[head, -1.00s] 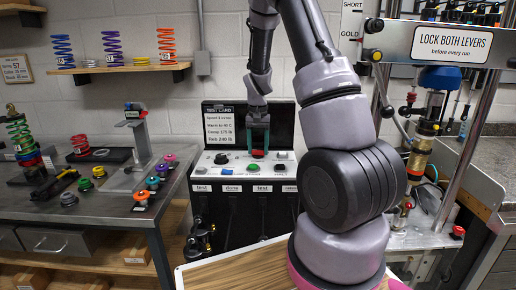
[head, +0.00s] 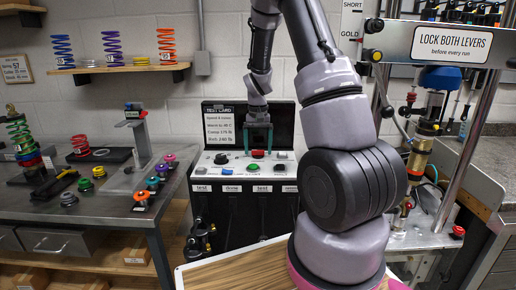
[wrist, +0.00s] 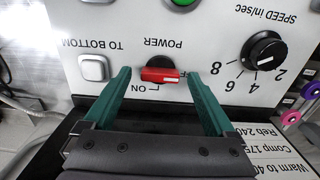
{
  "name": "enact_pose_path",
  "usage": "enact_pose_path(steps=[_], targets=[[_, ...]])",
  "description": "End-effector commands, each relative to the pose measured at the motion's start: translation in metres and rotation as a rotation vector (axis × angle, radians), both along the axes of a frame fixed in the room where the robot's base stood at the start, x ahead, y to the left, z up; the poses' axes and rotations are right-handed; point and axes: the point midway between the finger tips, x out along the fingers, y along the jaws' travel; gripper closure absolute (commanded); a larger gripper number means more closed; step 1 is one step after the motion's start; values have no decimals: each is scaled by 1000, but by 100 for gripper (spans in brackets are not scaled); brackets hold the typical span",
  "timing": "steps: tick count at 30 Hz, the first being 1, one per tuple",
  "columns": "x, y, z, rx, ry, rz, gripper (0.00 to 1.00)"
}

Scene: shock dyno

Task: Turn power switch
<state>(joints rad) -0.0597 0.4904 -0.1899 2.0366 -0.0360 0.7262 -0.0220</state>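The power switch is a red bar knob on a dark round base (wrist: 159,75), below the upside-down word POWER in the wrist view. Its bar lies roughly level there, with a white mark at its right end. An ON label sits at its lower left; another label at its right is partly hidden. In the head view the switch (head: 257,154) shows as a small red spot on the control panel. My gripper (wrist: 158,73) is open, with one teal finger on each side of the switch and visible gaps between. It also shows over the panel in the head view (head: 257,149).
The control panel (head: 207,170) also carries a speed dial (wrist: 264,53), a white TO BOTTOM button (wrist: 94,67) and a green button (head: 252,167). A sign card (head: 219,129) stands behind. A bench (head: 110,205) with springs and knobs is at left.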

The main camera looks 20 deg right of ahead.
Motion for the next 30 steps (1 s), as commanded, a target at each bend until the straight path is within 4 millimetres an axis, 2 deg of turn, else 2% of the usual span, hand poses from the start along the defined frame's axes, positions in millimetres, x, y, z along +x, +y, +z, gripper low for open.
enact_pose_path(steps=[7,10,22,27,30], targets=[[0,0,1,0,1,0,10],[0,1,8,1,0,0,10],[1,0,84,1,-4,0,10],[0,0,103,1,-1,0,10],[0,0,107,0,0,0,10]])
